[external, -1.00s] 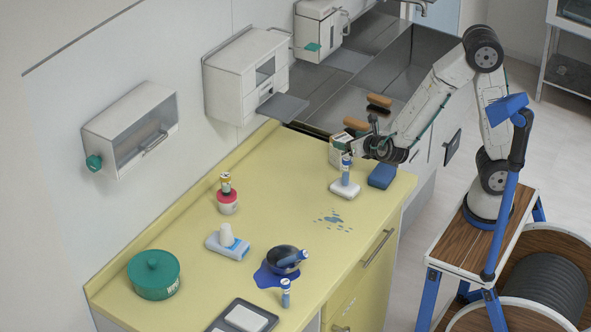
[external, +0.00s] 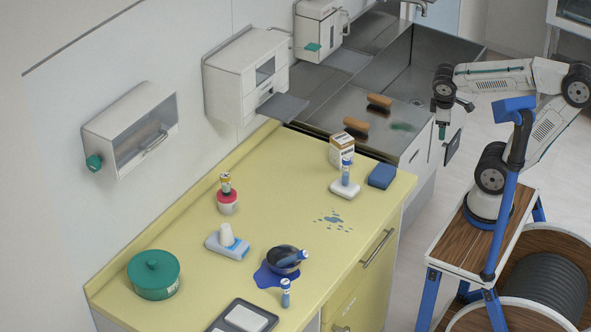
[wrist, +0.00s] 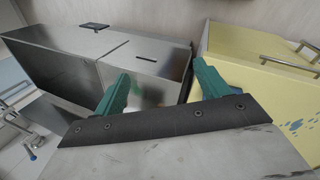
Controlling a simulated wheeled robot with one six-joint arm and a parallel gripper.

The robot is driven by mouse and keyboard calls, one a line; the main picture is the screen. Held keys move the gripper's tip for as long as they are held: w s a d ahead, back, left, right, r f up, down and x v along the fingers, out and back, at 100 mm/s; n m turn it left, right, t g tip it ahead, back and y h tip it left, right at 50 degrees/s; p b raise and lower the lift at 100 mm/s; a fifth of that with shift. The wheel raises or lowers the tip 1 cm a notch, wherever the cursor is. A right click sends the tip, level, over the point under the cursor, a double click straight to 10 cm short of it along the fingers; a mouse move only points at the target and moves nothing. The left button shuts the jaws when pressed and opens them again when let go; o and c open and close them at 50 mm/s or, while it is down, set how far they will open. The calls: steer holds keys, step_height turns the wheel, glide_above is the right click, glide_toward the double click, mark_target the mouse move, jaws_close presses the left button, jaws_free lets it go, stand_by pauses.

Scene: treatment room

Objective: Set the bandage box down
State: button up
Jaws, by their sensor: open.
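The bandage box, a small white carton with a brown top (external: 342,148), stands upright on the yellow counter (external: 290,190) at its far end, by the sink edge. A blue-and-white bottle on a white block partly hides its lower front. My gripper (external: 441,131) is apart from the box, off to its right and beyond the counter's right side. In the wrist view my gripper's green fingers (wrist: 163,82) are spread with nothing between them. The box cannot be made out in the wrist view.
A blue block (external: 382,176) and the bottle on a white block (external: 345,185) stand close to the box. The steel sink (external: 335,103) holds brown brushes (external: 379,103). A wet blue patch and a dark bowl (external: 284,262) are nearer the front.

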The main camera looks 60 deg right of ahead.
steer(key=s+a+m+y, duration=0.1)
steer(key=s+a+r+m+y, duration=0.1)
steer(key=a, duration=0.1)
steer(key=s+a+m+y, duration=0.1)
steer(key=shift+s+a+r+m+t+y, duration=0.15)
steer(key=shift+a+r+m+t+y, duration=0.15)
steer(key=shift+y, duration=0.1)
stand_by(0.8)
